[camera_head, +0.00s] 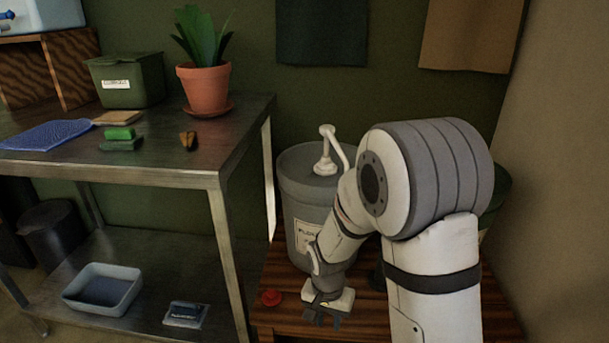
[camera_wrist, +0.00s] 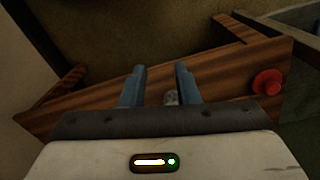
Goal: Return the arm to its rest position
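My arm reaches down from the right in the head view, over a low wooden bench (camera_head: 380,322). My gripper (camera_head: 325,316) points down just above the bench, in front of a grey bucket (camera_head: 297,218) with a label and a white pump (camera_head: 326,160) on its lid. In the wrist view my gripper (camera_wrist: 160,67) has its two blue-grey fingers apart. A small greyish thing (camera_wrist: 171,98) shows low between them; I cannot tell what it is, and no grip on it shows.
A red knob-like piece (camera_head: 271,298) lies on the bench, left of my gripper. A dark green bucket (camera_head: 503,190) is mostly hidden behind my arm. A metal table (camera_head: 195,165) with a potted plant (camera_head: 205,88) stands left. A wall (camera_head: 565,150) closes the right side.

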